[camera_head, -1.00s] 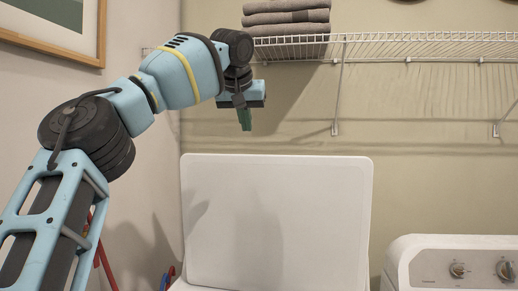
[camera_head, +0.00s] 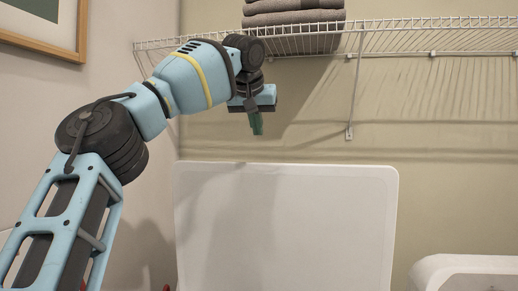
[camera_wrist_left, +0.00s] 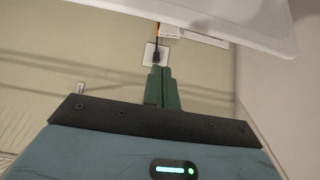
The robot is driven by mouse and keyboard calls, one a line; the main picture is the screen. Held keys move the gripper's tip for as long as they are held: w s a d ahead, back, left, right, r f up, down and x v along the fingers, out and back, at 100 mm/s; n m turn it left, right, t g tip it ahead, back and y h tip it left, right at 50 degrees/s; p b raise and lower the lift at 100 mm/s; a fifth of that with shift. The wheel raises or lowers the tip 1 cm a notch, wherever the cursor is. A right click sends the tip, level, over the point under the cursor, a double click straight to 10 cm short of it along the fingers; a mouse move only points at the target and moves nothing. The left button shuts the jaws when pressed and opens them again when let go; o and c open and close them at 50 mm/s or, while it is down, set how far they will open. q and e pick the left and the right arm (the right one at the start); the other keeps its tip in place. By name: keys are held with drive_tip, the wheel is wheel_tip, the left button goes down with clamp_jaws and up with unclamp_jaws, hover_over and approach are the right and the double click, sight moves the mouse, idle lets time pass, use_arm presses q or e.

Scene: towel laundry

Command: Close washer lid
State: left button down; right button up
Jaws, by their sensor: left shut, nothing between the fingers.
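The washer lid (camera_head: 290,225) is a white panel standing raised and upright in the lower middle of the head view. Its edge also shows at the top right of the left wrist view (camera_wrist_left: 250,22). The washer body below it is out of frame. My left gripper (camera_head: 257,124) is above the lid's top edge, left of its middle, pointing down and apart from it in the picture. Its green fingers (camera_wrist_left: 161,88) are together with nothing between them. My right gripper is not in view.
A wire shelf (camera_head: 400,38) with folded grey towels (camera_head: 293,12) runs along the back wall above. A second white appliance (camera_head: 465,272) stands at the lower right. A framed picture (camera_head: 45,30) hangs on the left wall. A wall outlet with a cord shows in the left wrist view (camera_wrist_left: 152,54).

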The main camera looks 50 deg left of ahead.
use_arm(q)
drive_tip(key=f, duration=0.2)
drive_tip(key=w+a+f+p, duration=0.1)
drive_tip(key=f, duration=0.1)
drive_tip(key=w+a+f, duration=0.1)
drive_tip(key=f, duration=0.2)
drive_tip(key=shift+w+f+p, duration=0.1)
drive_tip(key=shift+p, duration=0.3)
drive_tip(key=shift+d+f, duration=0.15)
drive_tip(key=shift+f, duration=0.05)
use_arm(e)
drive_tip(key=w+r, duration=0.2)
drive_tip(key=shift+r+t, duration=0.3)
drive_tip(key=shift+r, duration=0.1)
use_arm(q)
drive_tip(key=shift+f, duration=0.1)
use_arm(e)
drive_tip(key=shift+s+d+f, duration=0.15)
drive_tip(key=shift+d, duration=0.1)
